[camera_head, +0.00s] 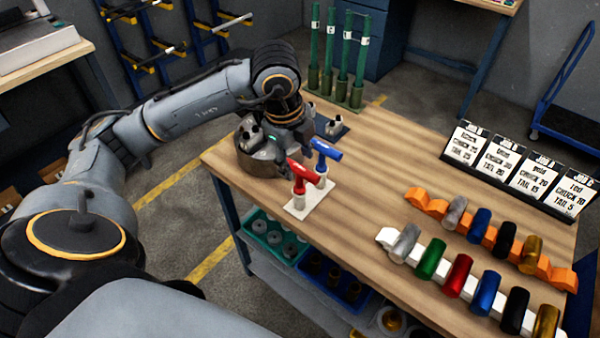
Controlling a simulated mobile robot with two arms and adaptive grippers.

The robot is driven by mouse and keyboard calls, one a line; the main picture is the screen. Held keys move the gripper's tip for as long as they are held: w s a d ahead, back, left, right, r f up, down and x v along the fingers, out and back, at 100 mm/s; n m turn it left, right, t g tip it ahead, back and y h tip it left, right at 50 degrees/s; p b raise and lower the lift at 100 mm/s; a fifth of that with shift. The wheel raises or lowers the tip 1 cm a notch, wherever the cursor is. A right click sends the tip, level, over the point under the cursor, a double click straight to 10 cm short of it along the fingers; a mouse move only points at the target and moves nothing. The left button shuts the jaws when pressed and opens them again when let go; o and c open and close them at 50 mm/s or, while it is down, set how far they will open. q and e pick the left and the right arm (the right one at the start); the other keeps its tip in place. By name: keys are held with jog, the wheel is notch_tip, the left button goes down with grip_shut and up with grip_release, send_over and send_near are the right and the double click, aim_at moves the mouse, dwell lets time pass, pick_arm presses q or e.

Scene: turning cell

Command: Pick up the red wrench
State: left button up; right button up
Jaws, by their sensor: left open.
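The red wrench (305,173) is T-shaped and stands upright at the near left part of the wooden workbench, its foot on a small white plate (318,197). A similar blue wrench (325,151) stands just behind it, to its right. My left arm reaches in from the left, and my left gripper (300,137) is open above the bench, behind the red wrench and close to both handles. It looks empty and apart from the red wrench, but its fingers are dark and partly hidden. My right gripper is out of view.
A grey round chuck (258,160) sits left of the wrenches. Orange (427,204) and white (388,239) racks hold coloured cylinders on the right. Job cards (502,165) stand behind them. Green posts (345,62) rise at the back. The bench middle is clear.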

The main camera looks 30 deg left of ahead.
aim_at(297, 167)
pick_arm(q)
jog(key=f, duration=0.1)
jog(key=f+p, duration=0.1)
jog(key=f, duration=0.1)
jog(key=shift+w+a+f, duration=0.15)
jog(key=shift+w+f, duration=0.15)
jog(key=shift+w, duration=0.1)
jog(key=shift+w+f, duration=0.1)
jog(key=shift+f, duration=0.45)
jog(key=c, duration=1)
jog(key=shift+r, duration=0.1)
grip_shut()
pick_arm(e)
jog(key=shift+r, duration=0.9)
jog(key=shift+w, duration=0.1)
